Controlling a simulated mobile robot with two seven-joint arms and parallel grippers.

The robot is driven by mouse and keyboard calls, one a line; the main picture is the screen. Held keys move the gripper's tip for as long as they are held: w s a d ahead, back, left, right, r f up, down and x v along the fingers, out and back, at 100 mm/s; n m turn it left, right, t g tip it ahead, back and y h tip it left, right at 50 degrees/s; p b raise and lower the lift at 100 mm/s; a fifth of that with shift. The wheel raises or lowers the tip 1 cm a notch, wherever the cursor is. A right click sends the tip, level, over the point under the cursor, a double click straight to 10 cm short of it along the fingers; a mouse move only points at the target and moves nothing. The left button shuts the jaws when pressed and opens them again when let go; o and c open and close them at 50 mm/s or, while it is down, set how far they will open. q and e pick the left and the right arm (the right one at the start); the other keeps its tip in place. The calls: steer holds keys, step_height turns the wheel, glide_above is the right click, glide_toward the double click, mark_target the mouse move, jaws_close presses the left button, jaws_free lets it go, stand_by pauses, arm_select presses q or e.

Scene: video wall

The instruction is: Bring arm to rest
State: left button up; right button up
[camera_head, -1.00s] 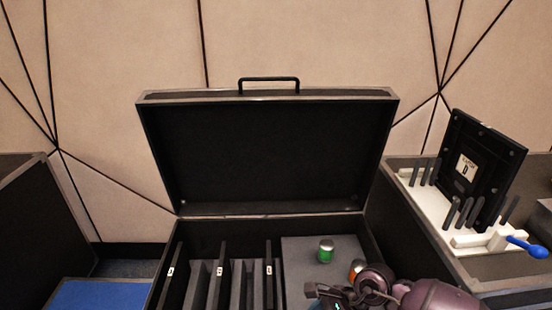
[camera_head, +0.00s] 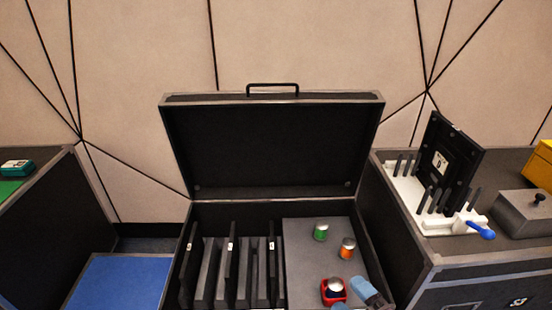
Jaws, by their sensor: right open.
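My right gripper (camera_head: 354,297) is only partly in view at the bottom edge, over the right part of the open black case (camera_head: 370,255). Its blue-grey finger parts show close beside a red item with a dark top (camera_head: 333,291). It is open, and nothing shows held between the fingers. The rest of the right arm is cut off below the frame. My left gripper is not in view.
A green can (camera_head: 321,232) and an orange can (camera_head: 347,248) stand on the case's grey panel (camera_head: 300,265). Upright dividers fill its left. A white rack (camera_head: 407,190) holds a black panel (camera_head: 446,160) at the right. A blue surface (camera_head: 118,280) lies left.

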arm_select(q)
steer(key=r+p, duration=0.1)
steer(key=p, duration=0.1)
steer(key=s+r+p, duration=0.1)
steer(key=p, duration=0.1)
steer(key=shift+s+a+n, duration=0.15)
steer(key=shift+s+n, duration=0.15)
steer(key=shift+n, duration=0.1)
arm_select(e)
steer(key=s+d+f+m+g+h, duration=0.2)
steer(key=s+d+m+h, duration=0.2)
steer(key=s+d+m, duration=0.2)
steer(key=s+d+f+m+g+h, duration=0.3)
steer(key=s+d+m+h, duration=0.2)
steer(key=s+m, duration=0.6)
steer(key=shift+d+f+m, duration=0.3)
steer(key=shift+d+m, duration=0.1)
steer(key=shift+m, duration=0.8)
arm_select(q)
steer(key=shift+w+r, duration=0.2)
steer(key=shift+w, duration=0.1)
arm_select(e)
steer(key=shift+s, duration=0.1)
